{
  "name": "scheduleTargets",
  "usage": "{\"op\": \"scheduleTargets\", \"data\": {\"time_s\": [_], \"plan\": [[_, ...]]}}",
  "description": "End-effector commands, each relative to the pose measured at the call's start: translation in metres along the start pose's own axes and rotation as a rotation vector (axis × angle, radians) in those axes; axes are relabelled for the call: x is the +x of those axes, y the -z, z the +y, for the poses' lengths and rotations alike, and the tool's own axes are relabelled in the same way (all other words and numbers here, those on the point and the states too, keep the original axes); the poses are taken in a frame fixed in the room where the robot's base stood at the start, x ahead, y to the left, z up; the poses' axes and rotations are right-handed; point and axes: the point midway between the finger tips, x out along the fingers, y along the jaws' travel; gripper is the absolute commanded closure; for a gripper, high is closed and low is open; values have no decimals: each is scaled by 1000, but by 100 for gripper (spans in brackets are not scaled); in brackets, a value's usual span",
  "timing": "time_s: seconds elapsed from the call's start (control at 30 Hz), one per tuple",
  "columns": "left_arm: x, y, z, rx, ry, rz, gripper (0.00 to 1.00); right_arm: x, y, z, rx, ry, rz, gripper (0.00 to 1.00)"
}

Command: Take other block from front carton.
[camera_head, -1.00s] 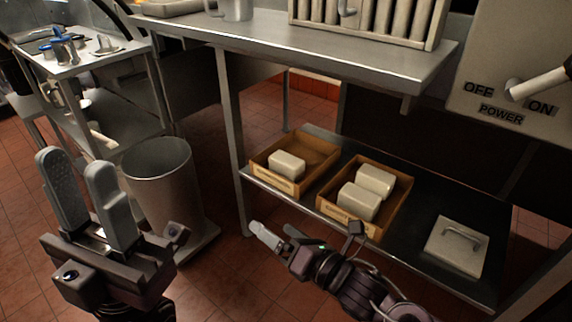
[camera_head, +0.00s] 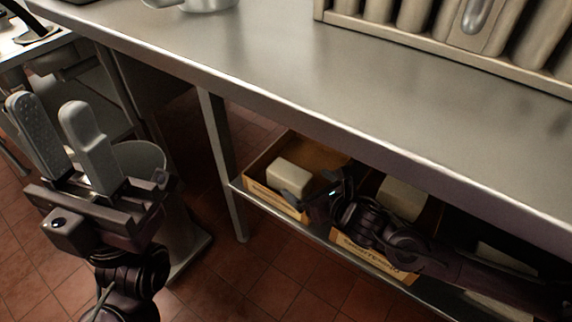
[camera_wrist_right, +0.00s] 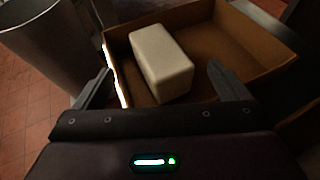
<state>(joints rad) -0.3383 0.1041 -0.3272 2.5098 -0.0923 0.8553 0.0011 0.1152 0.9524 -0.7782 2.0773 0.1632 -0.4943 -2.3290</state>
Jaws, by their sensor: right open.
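One carton (camera_head: 262,192) on the lower shelf holds a single pale block (camera_head: 288,175). In the right wrist view this block (camera_wrist_right: 162,62) stands near the left wall of the open carton (camera_wrist_right: 270,75). My right gripper (camera_wrist_right: 165,82) is open, its fingers apart on either side of the block's near end, not closed on it. In the head view my right gripper (camera_head: 300,195) is at this carton's right side. A second carton (camera_head: 375,262) to the right shows a pale block (camera_head: 402,198); my right arm hides much of it. My left gripper (camera_head: 55,115) is open and empty.
A steel table top (camera_head: 300,60) overhangs the lower shelf, close above my right arm. A table leg (camera_head: 222,170) stands left of the cartons. A grey bin (camera_head: 140,160) is behind my left gripper. A lidded pale thing (camera_head: 500,262) lies at the right, partly hidden.

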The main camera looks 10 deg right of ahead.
Motion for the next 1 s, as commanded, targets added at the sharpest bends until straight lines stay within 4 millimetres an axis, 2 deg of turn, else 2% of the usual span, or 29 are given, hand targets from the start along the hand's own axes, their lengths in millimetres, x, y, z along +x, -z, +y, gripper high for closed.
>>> {"op": "scheduleTargets", "data": {"time_s": [0.5,0.8,1.0], "plan": [[-12,-1,1,5,-14,29,64,68,-2,-2,3,-1,-3,5],[-11,0,2,4,-16,32,64,72,-2,-2,2,-1,-1,5],[-11,0,2,4,-16,32,64,72,-2,-2,2,-1,-1,31]]}}
